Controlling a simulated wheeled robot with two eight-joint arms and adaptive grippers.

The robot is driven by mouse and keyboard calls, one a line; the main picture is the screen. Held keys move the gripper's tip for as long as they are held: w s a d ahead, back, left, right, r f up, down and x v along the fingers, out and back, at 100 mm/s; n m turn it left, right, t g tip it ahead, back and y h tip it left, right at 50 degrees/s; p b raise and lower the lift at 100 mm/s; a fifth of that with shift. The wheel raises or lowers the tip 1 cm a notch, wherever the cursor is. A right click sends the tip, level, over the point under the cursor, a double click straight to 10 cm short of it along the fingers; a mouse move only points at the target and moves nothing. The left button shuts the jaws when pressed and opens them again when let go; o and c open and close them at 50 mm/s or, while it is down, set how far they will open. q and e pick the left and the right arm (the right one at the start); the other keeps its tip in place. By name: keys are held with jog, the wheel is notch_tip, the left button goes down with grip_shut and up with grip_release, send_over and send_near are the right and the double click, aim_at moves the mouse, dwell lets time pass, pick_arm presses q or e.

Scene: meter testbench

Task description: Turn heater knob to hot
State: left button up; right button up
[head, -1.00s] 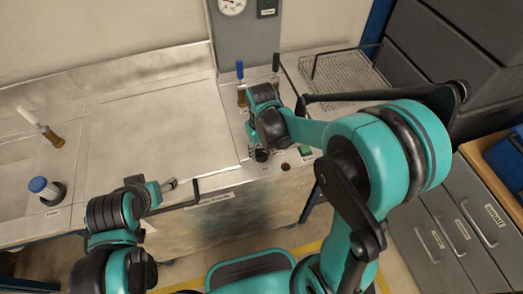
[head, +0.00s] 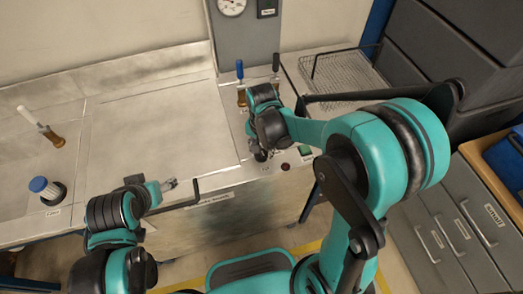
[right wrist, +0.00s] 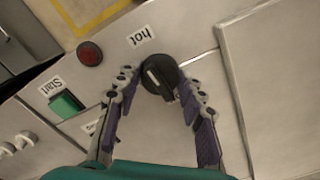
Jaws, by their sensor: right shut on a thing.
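The black heater knob (right wrist: 160,76) is on the metal panel in the right wrist view, with a pale pointer line on its top. The "hot" label (right wrist: 142,37) lies just beyond it, toward the top of that view. My right gripper (right wrist: 157,82) is shut on the knob, one finger on each side. In the head view my right gripper (head: 261,152) reaches down to the panel's front, and the arm and wrist mostly hide the knob. My left gripper (head: 171,185) hangs near the bench's front edge, away from the knob; its finger opening is too small to judge.
A red button (right wrist: 89,53) and a green start switch (right wrist: 66,104) sit close to the knob. A blue-handled lever (head: 240,72) stands behind my right wrist. A wire basket (head: 347,78) is at the back right.

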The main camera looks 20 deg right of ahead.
jog(key=shift+m, duration=0.6)
jog(key=o, duration=1.2)
jog(key=shift+c, duration=0.2)
notch_tip(320, 180, up, 12)
